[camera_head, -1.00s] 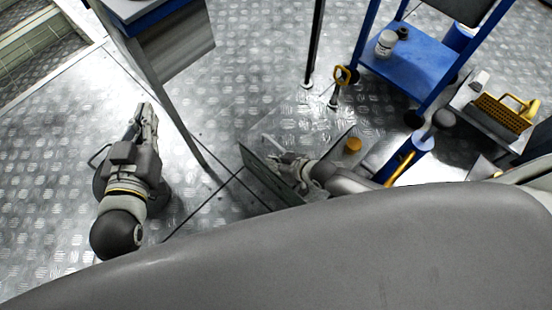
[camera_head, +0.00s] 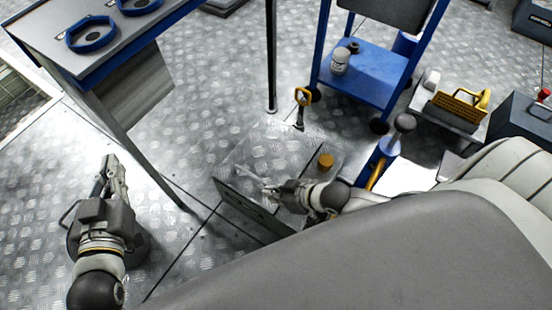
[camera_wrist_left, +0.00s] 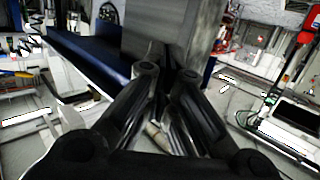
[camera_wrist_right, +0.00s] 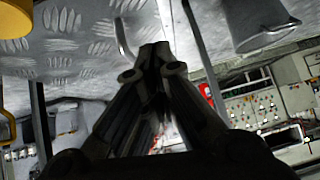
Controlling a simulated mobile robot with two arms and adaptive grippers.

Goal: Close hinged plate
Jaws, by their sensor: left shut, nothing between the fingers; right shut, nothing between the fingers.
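The metal tread plate (camera_head: 275,150), which looks like the hinged plate, lies in the middle of the head view, with a dark panel (camera_head: 240,207) along its near-left side. I cannot tell exactly how far the plate stands open. A thin pale bent handle (camera_head: 238,172) shows by its left part; it also shows in the right wrist view (camera_wrist_right: 124,40) against the tread surface. My right gripper (camera_head: 266,190) is shut and empty, close to the handle and panel; contact is unclear. My left gripper (camera_head: 108,162) is shut and empty, well to the left, over the floor.
A yellow knob (camera_head: 326,160) stands right of the plate. A blue shelf cart (camera_head: 365,75) with a white jar (camera_head: 340,61) is behind it. A grey-topped bench (camera_head: 70,45) is at upper left. A yellow basket (camera_head: 458,108) is at right. Floor between my arms is open.

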